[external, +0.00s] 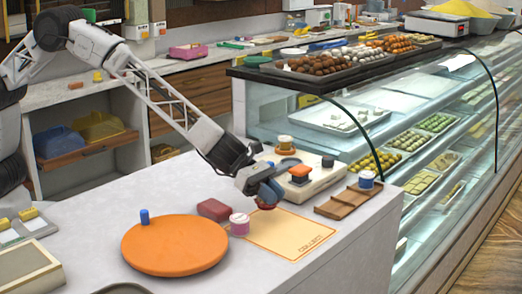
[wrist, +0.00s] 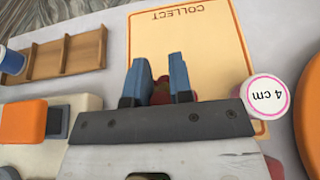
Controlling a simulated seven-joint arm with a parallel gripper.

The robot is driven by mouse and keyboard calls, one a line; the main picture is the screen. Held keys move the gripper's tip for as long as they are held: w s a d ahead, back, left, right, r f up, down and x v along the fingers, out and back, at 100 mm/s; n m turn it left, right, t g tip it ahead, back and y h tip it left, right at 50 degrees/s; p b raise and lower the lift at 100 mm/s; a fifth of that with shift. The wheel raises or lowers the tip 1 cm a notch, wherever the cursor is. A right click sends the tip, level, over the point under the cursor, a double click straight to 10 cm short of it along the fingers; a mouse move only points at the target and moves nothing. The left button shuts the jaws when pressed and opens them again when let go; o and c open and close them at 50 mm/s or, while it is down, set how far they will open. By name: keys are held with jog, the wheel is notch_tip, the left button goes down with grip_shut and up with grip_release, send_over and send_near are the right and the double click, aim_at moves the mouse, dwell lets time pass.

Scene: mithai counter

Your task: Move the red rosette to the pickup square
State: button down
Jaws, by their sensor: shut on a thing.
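In the wrist view the gripper (wrist: 159,65) points onto the square, and a part of the red rosette (wrist: 164,88) shows between the fingers; the rest is hidden. The pickup square (external: 285,238) is a pale orange mat marked COLLECT, also in the wrist view (wrist: 215,55). I cannot tell whether the rosette touches it.
A pink-and-white cylinder (external: 239,225) labelled 4 cm (wrist: 265,97) stands close by the mat. A dark red block (external: 213,209) and a round orange board (external: 170,248) with a blue peg (external: 144,216) lie left. A wooden rack (external: 343,204) is right. The mat's front is clear.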

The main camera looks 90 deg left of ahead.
jog(key=shift+f, duration=1.5)
jog(key=shift+f, duration=0.15)
jog(key=c, duration=1)
grip_release()
jog(key=shift+a+r, duration=0.1)
jog(key=shift+r, duration=0.1)
jog(key=shift+s+a+r, duration=0.25)
jog(key=shift+s+a, duration=0.05)
jog(key=shift+s, duration=0.05)
jog(key=shift+v, duration=5.4)
jog(key=shift+f, duration=0.1)
